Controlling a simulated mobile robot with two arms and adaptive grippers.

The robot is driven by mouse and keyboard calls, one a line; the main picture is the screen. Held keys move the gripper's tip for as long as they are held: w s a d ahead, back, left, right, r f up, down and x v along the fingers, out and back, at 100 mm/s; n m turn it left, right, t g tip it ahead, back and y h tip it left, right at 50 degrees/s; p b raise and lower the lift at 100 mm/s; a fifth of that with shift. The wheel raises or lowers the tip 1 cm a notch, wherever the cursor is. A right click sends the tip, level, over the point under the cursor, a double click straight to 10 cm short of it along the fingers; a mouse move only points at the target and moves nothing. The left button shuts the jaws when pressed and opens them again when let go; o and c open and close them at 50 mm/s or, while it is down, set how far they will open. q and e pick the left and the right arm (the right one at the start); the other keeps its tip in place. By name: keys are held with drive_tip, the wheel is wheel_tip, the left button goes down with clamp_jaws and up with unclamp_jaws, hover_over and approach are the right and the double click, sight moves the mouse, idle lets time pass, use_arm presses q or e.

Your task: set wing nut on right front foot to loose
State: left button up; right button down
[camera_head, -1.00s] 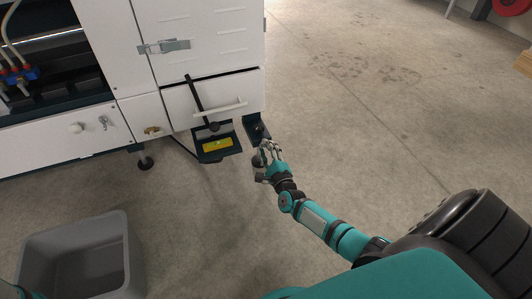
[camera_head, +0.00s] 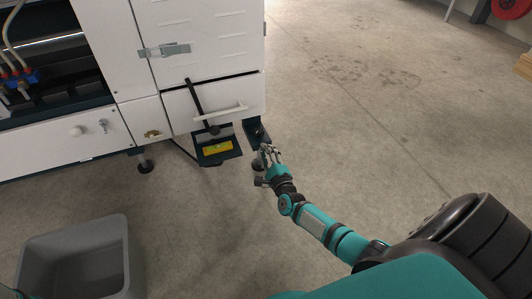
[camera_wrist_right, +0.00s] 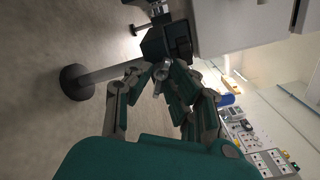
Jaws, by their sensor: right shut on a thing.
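My right gripper (camera_head: 270,154) is at the machine's right front corner, low down beside the foot. In the right wrist view its fingers (camera_wrist_right: 165,78) are closed in on a small silver wing nut (camera_wrist_right: 160,70), mostly hidden between the fingertips. The right front foot (camera_wrist_right: 104,73) is a pale threaded rod with a round dark pad (camera_wrist_right: 76,82) on the floor. In the head view my gripper partly covers this foot (camera_head: 257,166). Whether the wing nut is loose or tight cannot be told. My left gripper is out of view.
The white machine (camera_head: 205,45) stands above the feet. A dark bracket (camera_head: 256,131) juts out near my gripper, with a yellow level (camera_head: 217,147) on a plate to its left. A grey bin (camera_head: 72,225) stands at lower left.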

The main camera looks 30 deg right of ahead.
drive_tip(key=shift+r+n+p, duration=0.1)
drive_tip(key=shift+n+p, duration=0.9)
drive_tip(key=shift+n, duration=2.8)
drive_tip(key=c, duration=1.5)
unclamp_jaws()
drive_tip(key=v, duration=0.7)
drive_tip(key=shift+s+a, duration=0.1)
drive_tip(key=shift+s, duration=0.2)
